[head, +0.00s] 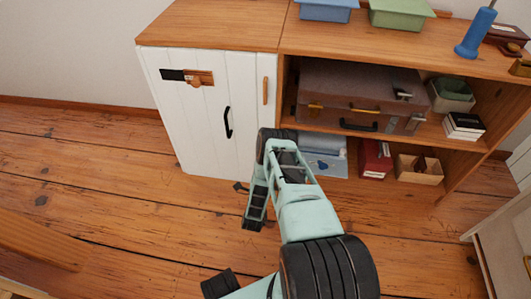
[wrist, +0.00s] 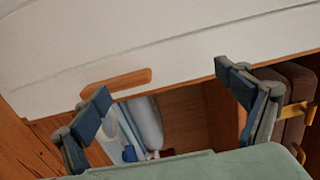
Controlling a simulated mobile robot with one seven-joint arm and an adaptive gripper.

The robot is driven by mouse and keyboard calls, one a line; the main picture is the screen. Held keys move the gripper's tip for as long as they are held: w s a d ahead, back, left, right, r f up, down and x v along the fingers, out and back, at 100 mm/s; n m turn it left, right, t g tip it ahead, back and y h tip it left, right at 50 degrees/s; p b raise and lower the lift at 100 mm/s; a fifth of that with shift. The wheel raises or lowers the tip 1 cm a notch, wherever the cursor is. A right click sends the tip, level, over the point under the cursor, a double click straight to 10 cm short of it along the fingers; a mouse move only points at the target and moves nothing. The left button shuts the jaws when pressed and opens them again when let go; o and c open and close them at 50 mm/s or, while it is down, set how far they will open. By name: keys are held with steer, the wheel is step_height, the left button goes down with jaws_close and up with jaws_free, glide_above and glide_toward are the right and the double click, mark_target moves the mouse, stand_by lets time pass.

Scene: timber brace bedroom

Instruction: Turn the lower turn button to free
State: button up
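The white cabinet door (head: 207,120) appears shut in the head view. A wooden turn button (head: 265,90) stands upright near the upper part of its right edge. In the wrist view, a wooden bar (wrist: 118,84), which looks like the lower turn button, lies along the door's edge, roughly parallel to it. In the head view my arm hides that part of the door. My gripper (wrist: 163,79) is open and empty in the wrist view. Its two fingers are wide apart, with the left fingertip close to the bar in the picture. I cannot tell if they touch.
A dark latch with a wooden knob (head: 192,79) is on the door's upper left, and a black handle (head: 228,122) is mid-door. The open shelves right of it hold a brown suitcase (head: 355,98), a red box (head: 375,158) and a cardboard box (head: 419,168).

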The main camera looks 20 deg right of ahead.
steer(key=shift+w+d+r, duration=0.1)
steer(key=shift+r, duration=2.1)
